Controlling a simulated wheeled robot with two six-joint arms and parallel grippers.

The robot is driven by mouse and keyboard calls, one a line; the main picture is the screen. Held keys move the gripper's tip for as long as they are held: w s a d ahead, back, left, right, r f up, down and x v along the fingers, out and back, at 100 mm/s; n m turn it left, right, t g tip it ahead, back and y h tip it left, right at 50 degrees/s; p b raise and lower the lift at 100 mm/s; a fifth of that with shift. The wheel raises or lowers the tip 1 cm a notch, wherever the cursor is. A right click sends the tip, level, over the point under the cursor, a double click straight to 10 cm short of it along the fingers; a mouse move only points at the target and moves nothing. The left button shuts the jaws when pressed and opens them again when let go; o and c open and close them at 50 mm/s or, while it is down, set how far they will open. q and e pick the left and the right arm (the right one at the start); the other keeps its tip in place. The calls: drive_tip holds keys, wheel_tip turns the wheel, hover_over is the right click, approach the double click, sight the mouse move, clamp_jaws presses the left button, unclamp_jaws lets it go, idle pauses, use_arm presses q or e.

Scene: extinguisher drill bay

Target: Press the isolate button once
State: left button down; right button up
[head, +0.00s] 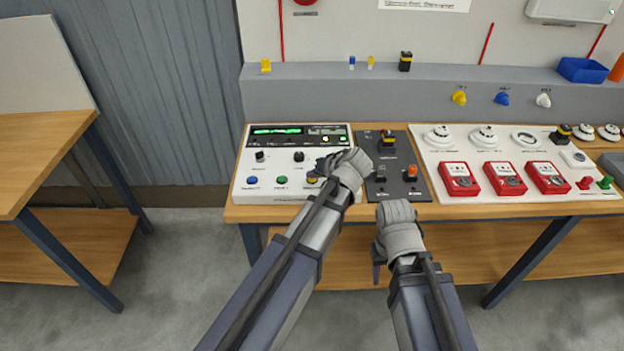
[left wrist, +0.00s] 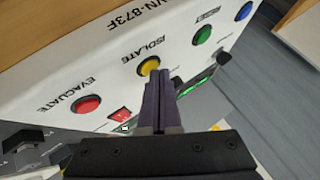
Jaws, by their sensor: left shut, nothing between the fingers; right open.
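The white control panel (head: 266,196) stands on the bench, left of centre in the head view. Its yellow button (left wrist: 148,66), labelled ISOLATE, shows in the left wrist view and partly at the panel's front in the head view (head: 312,179). My left gripper (head: 326,168) is over the panel's right front part, beside this button. In the left wrist view its closed fingers (left wrist: 160,74) overlap the button's edge, with nothing between them. I cannot tell whether they touch it. My right gripper (head: 379,262) is open, in front of the bench edge, its fingers partly hidden.
In the left wrist view, the red EVACUATE button (left wrist: 87,104) and green RESET button (left wrist: 202,35) flank the yellow one; a blue button (left wrist: 244,11) is farther along. A dark switch plate (head: 400,158) and white board (head: 448,208) with red call points are to the right.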

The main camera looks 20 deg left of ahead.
sight(314, 183)
use_arm(q)
drive_tip(key=shift+f, duration=0.2)
drive_tip(key=shift+r, duration=0.15)
idle(0.3)
drive_tip(key=shift+r+p, duration=0.7)
drive_tip(key=shift+p, duration=0.05)
wheel_tip(314, 183, up, 5)
drive_tip(key=p, duration=0.5)
idle(0.6)
